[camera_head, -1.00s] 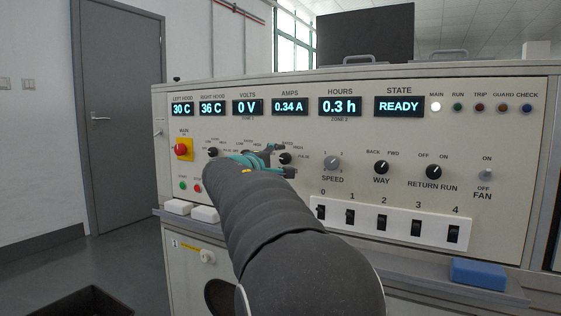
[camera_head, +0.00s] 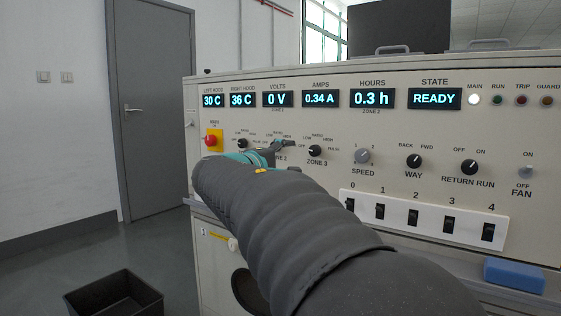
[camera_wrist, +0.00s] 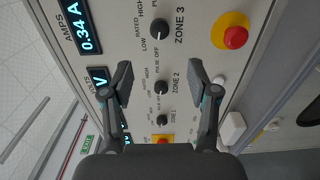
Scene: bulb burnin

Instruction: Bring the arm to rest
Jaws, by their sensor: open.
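My arm reaches forward from the lower right of the head view, with its dark sleeve in front of the control panel (camera_head: 330,125). My gripper (camera_head: 280,147) shows small at its end, before the zone knobs. In the wrist view my gripper (camera_wrist: 159,78) is open, fingers spread and nothing between the tips. The ZONE 2 knob (camera_wrist: 162,88) shows in the gap beyond them; whether a finger touches the panel I cannot tell. The ZONE 3 knob (camera_wrist: 160,28) is above it. The STATE display (camera_head: 435,98) reads READY; VOLTS reads 0 V.
A red emergency button (camera_wrist: 235,37) on yellow sits right of the fingers in the wrist view. A red MAIN switch (camera_head: 212,139) is at the panel's left. A blue block (camera_head: 514,273) lies on the right ledge. A black bin (camera_head: 115,297) stands on open floor at left.

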